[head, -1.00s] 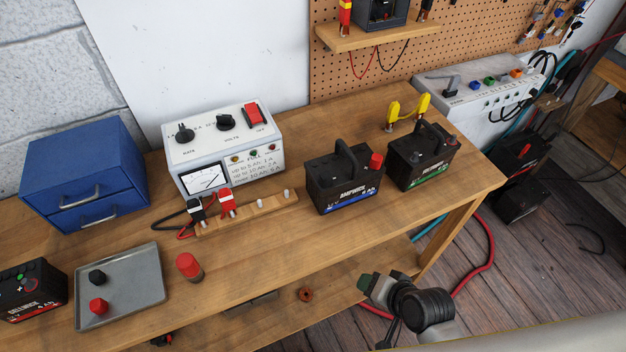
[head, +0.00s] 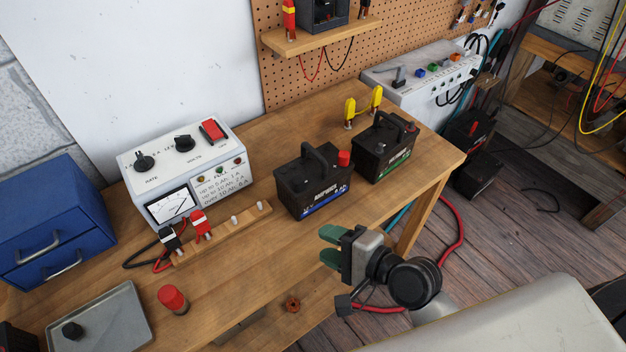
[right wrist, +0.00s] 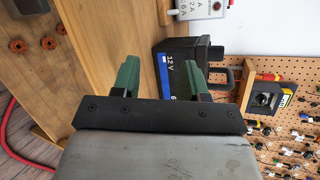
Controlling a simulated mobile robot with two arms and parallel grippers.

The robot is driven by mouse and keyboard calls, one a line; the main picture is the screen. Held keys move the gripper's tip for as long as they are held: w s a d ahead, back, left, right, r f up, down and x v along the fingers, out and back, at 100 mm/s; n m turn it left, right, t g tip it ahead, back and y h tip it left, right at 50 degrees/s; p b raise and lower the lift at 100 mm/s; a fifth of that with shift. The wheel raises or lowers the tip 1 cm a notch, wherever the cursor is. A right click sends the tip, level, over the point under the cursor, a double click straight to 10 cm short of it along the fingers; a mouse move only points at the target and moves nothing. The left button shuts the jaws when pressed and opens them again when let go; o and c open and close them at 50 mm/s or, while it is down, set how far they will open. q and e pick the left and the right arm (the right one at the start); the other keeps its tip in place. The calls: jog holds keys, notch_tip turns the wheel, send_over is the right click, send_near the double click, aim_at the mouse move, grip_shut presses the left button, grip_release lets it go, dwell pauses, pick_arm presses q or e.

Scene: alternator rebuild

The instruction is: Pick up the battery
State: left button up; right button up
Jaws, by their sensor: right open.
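A black battery with a blue stripe (head: 313,186) and a top handle stands upright on the workbench, a red cap at its right corner. A second black battery with a green stripe (head: 385,148) stands behind it to the right. My right gripper (head: 329,246) is open and empty, with green fingers, near the bench's front edge, apart from the blue-striped battery and in front of it. In the right wrist view the blue-striped battery (right wrist: 173,52) lies beyond the open fingers (right wrist: 160,72), partly behind the right one. My left gripper is not in view.
A charger (head: 185,170) with a clip rail (head: 250,216) stands left of the batteries. Yellow-handled clips (head: 350,110) are behind. The bench front between cylinder and gripper is clear.

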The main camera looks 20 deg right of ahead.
aim_at(316, 152)
jog(key=w+r+m+t, duration=0.1)
jog(key=m, duration=0.1)
jog(key=d+r+m+t, duration=0.1)
jog(key=m, duration=0.1)
jog(key=w+r+m+t, duration=0.1)
jog(key=m, duration=0.2)
jog(key=shift+w+d+r+y, duration=0.15)
jog(key=shift+w+r+y, duration=0.1)
jog(key=shift+w+y, duration=0.1)
jog(key=w+r+m+t, duration=0.1)
jog(key=w+m, duration=0.1)
jog(key=m, duration=0.1)
jog(key=w+d+r+m+t+h+p, duration=0.1)
jog(key=w+m, duration=0.2)
jog(key=m, duration=0.1)
jog(key=w+d+r+m+t+h+p, duration=0.1)
jog(key=w+r+m+t, duration=0.1)
jog(key=m, duration=0.1)
jog(key=shift+w+d+m+h, duration=0.15)
jog(key=shift+m+h, duration=0.1)
jog(key=shift+m, duration=0.05)
jog(key=x, duration=0.4)
jog(key=p+x, duration=0.1)
jog(key=shift+w+f, duration=0.3)
jog(key=shift+w, duration=0.2)
jog(key=shift+s, duration=0.1)
jog(key=shift+c, duration=0.5)
grip_shut()
